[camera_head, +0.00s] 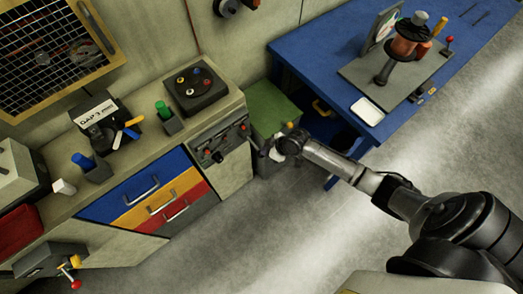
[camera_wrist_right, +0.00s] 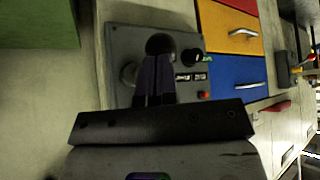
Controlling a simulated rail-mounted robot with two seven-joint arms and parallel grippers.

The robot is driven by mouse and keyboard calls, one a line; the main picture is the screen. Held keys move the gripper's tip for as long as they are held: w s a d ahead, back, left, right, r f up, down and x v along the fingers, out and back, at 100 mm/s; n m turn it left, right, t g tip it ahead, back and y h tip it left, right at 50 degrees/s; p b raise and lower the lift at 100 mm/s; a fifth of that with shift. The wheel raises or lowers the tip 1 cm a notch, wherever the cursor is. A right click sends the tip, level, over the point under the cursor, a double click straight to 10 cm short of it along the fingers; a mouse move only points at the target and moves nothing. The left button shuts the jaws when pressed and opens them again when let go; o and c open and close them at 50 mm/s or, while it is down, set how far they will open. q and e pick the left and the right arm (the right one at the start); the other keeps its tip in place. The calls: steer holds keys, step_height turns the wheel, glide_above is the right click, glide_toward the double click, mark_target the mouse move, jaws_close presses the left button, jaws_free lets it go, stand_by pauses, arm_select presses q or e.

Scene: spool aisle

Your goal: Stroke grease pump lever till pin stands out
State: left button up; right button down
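A device with an orange-red body and grey cap (camera_head: 408,38), probably the grease pump, stands on a grey plate (camera_head: 362,72) on the blue table. A red-knobbed lever (camera_head: 449,40) rises at its right; I cannot make out a pin. My right gripper (camera_head: 277,152) is far from it, low beside the grey control panel (camera_head: 222,140). In the right wrist view its dark fingers (camera_wrist_right: 155,80) lie close together, seemingly empty. Their tips overlap a dark round knob (camera_wrist_right: 160,45) on the panel (camera_wrist_right: 123,45); contact cannot be told. My left gripper is out of view.
The blue table (camera_head: 310,48) holds a white tray (camera_head: 367,111). A green box (camera_head: 270,108) stands between it and the workbench (camera_head: 140,160). The bench carries a black button box (camera_head: 196,90) and has coloured drawers (camera_head: 145,190). The floor (camera_head: 270,225) in front is clear.

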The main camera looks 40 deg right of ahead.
steer(key=shift+w+f+b, duration=0.1)
steer(key=shift+f+b, duration=0.25)
steer(key=shift+f, duration=0.6)
steer(key=shift+s+d+r+p, duration=0.25)
steer(key=shift+s+d+p, duration=0.15)
steer(key=shift+s+p, duration=0.2)
steer(key=shift+s+d+r+p, duration=0.25)
steer(key=shift+s+d+p, duration=0.15)
steer(key=shift+s, duration=0.2)
steer(key=shift+s+r, duration=0.1)
